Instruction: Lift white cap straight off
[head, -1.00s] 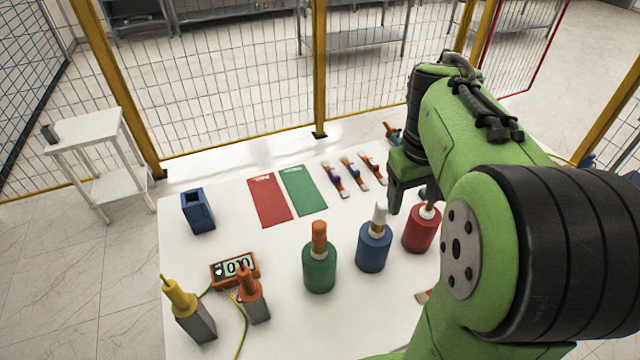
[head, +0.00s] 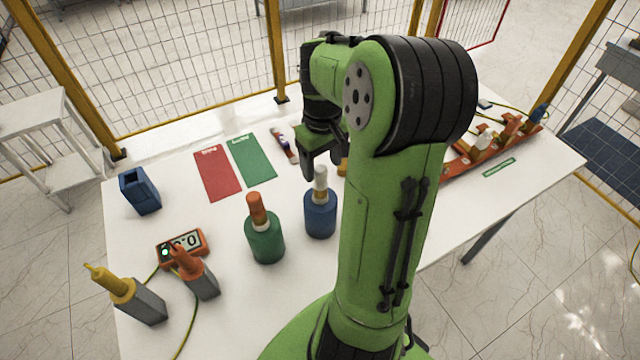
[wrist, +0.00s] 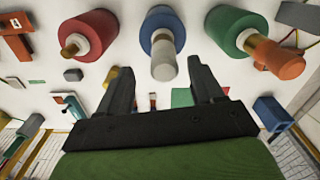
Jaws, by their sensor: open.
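The white cap (head: 320,178) sits upright on top of the blue bottle (head: 320,215) in the middle of the table. In the wrist view the white cap (wrist: 164,67) and the blue bottle (wrist: 160,22) lie just beyond the fingertips, roughly centred between them. My gripper (head: 323,168) is open and empty, close behind the cap in the head view. In the wrist view its two fingers (wrist: 163,78) are spread apart. I cannot tell whether a finger touches the cap.
The green bottle with an orange cap (head: 264,230) stands left of the blue one. A red bottle (wrist: 90,38) shows in the wrist view. A meter (head: 182,248), two probes, a blue holder (head: 140,191), and red and green mats (head: 218,174) occupy the left side.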

